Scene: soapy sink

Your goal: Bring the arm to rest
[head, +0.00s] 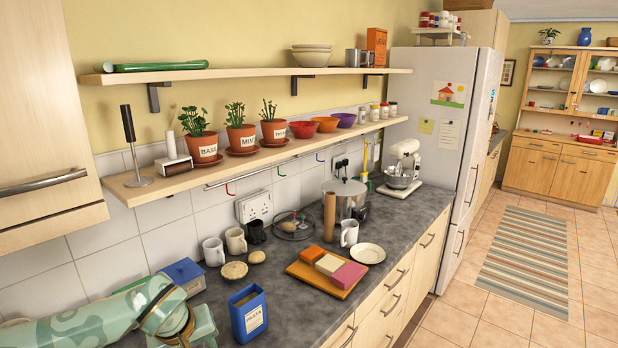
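My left arm (95,322), pale green with a pattern, comes in from the lower left and bends downward near the bottom edge. No fingers of my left gripper show; the arm runs out of the frame at the bottom. My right arm and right gripper do not show. No held object is visible.
The grey worktop (300,262) carries a blue pasta box (248,314) close to my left arm, an orange board (312,277) with coloured blocks, mugs (236,241), a plate (367,253) and a mixer (403,165). A shelf (150,190) with potted herbs overhangs it. Floor is open at right.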

